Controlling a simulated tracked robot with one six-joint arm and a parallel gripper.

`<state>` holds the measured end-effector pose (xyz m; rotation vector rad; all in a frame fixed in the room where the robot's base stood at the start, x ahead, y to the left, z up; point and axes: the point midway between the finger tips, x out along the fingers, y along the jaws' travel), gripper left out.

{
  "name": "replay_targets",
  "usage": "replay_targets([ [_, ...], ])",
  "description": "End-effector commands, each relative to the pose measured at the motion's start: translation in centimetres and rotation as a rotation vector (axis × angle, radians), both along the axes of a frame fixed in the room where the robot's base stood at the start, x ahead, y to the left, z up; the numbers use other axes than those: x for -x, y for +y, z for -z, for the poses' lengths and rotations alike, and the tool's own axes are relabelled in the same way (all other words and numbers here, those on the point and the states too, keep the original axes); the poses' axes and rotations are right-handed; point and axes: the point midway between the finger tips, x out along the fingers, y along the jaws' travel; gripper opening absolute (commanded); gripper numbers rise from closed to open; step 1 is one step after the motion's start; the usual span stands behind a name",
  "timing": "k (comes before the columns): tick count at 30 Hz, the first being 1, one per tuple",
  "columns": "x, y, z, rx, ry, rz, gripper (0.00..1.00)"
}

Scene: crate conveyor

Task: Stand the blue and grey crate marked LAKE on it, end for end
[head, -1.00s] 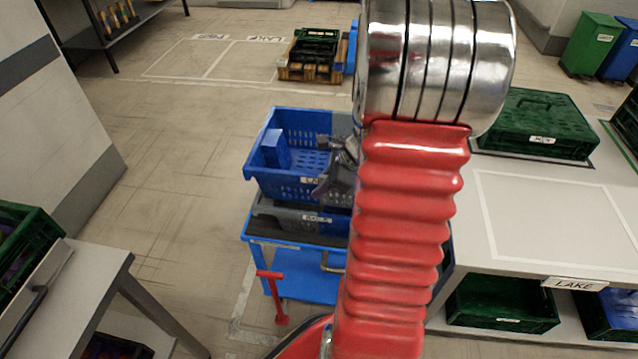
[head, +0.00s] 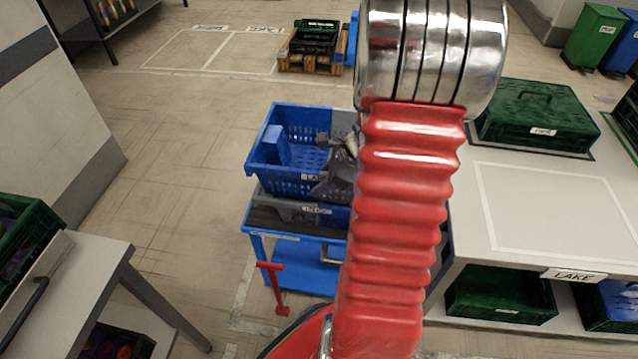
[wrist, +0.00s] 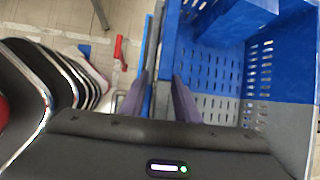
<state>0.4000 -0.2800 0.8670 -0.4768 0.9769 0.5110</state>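The blue and grey crate (head: 262,158) is at the middle of the head view, open side up, with a label starting "LA" on its near wall. A blue box (head: 275,145) lies in it. My gripper (head: 335,165) is at its right, grey part. In the wrist view the crate's wall (wrist: 161,75) runs between my two fingers (wrist: 160,98), which look closed on it. A second grey and blue crate (head: 285,207) sits right below on a blue cart (head: 258,240). Whether the two crates touch is unclear. My arm hides their right ends.
A red handle (head: 273,285) stands at the cart's near left. A table (head: 555,215) with a green lidded crate (head: 535,115) is at right, with crates under it. A grey table (head: 95,275) is at lower left. The floor left of the cart is open.

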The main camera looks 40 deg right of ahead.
Motion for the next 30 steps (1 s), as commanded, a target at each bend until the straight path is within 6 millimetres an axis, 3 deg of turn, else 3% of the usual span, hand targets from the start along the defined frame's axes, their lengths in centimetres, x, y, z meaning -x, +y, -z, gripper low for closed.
replay_targets([
  [3,0.0,0.0,0.0,-0.001,0.001,0.000,0.37],
  [16,0.4,-0.1,-0.6,-0.001,0.001,0.000,0.37],
  [30,3.5,-1.5,-6.4,0.003,-0.002,0.002,0.37],
])
